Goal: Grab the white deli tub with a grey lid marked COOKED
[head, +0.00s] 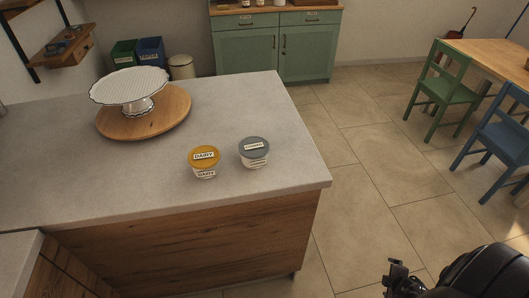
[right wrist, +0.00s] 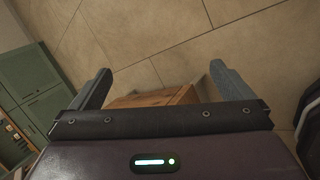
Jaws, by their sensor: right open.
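The white deli tub with a grey lid (head: 254,152) stands upright on the grey counter (head: 285,115), near its right edge. Its lid label is small but seems to read COOKED. A similar white tub with a yellow lid marked DAIRY (head: 204,161) stands just left of it, with a small gap between. My right gripper (head: 398,278) is low at the bottom right in the head view, over the floor and well away from the tubs. In the right wrist view its two fingers (right wrist: 162,84) are spread apart with nothing between them. My left gripper is not in view.
A white cake stand (head: 130,86) on a round wooden board (head: 172,112) occupies the counter's far left. The counter's front right corner is bare. Green and blue chairs (head: 446,85) and a wooden table (head: 495,55) stand at right. Tiled floor (head: 370,170) between is clear.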

